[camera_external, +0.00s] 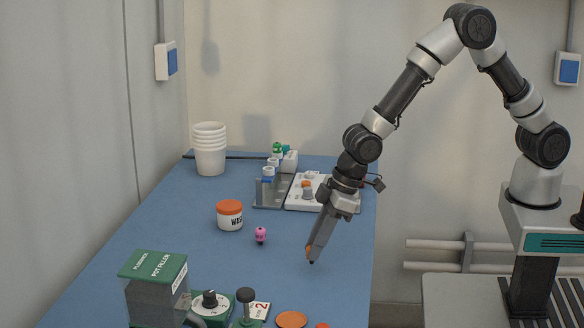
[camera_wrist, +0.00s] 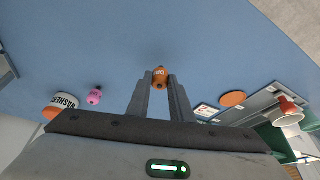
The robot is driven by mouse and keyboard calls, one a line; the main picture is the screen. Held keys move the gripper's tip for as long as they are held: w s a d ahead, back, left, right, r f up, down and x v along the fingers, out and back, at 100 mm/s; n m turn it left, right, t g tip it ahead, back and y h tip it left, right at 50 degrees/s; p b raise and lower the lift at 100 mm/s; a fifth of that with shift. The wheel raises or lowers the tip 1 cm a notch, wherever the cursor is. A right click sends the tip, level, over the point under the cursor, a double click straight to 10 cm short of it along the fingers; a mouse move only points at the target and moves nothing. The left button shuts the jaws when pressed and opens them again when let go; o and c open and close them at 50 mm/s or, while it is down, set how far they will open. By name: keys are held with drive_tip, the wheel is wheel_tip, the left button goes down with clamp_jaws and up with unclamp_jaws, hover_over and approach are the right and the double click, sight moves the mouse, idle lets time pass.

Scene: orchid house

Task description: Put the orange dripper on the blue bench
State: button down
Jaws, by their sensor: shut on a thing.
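The orange dripper (camera_external: 309,250) is small, with a dark tip pointing down. It sits between the fingertips of my gripper (camera_external: 313,250), low over the right part of the blue bench (camera_external: 200,240). In the wrist view the dripper (camera_wrist: 159,77) shows between both fingers, with bare blue bench around it. My gripper is shut on it. I cannot tell whether its tip touches the bench.
A pink dripper (camera_external: 261,235) and an orange-lidded jar (camera_external: 229,216) stand to the left. A rack (camera_external: 270,195) and white tray (camera_external: 303,204) are behind. A green-topped pot filler (camera_external: 155,266) and an orange disc (camera_external: 291,319) are in front. Stacked white cups (camera_external: 209,150) stand at the back.

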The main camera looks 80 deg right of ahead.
drive_tip(key=shift+f, duration=0.8)
drive_tip(key=shift+f, duration=0.15)
drive_tip(key=c, duration=1.6)
unclamp_jaws()
